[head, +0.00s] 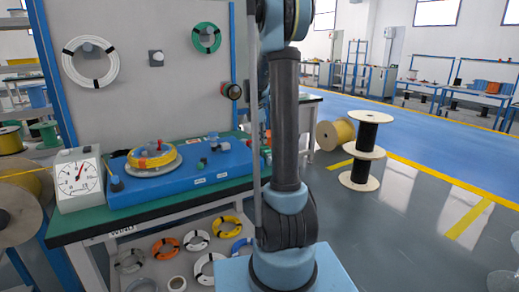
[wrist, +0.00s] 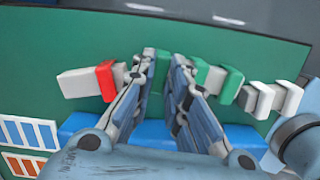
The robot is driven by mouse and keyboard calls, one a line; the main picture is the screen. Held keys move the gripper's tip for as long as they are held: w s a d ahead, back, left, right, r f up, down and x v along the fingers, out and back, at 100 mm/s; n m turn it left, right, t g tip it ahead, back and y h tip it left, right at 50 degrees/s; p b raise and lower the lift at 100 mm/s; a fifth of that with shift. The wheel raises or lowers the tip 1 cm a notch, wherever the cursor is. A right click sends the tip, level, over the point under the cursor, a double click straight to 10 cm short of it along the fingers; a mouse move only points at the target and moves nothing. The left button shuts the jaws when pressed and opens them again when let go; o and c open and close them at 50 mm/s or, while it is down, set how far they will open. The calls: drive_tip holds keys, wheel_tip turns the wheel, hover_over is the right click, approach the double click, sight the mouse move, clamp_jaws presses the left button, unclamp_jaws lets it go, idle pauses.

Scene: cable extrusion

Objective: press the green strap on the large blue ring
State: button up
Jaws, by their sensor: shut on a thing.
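In the wrist view, my gripper (wrist: 160,62) points at a row of short straps on a green surface. Its two fingers are close together on a green strap (wrist: 163,62), which is mostly hidden between them. Another green strap (wrist: 230,84) lies to the right in the row.
A red strap (wrist: 105,81) and white straps (wrist: 290,98) lie beside the fingers. The green-topped bench (head: 75,229) carries a dial gauge (head: 78,180) and a blue base (head: 190,187) with a yellow coil (head: 152,157). Spools stand on the floor at right.

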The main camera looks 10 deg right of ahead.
wheel_tip(320, 180, up, 7)
drive_tip(key=shift+r, duration=0.2)
idle(0.8)
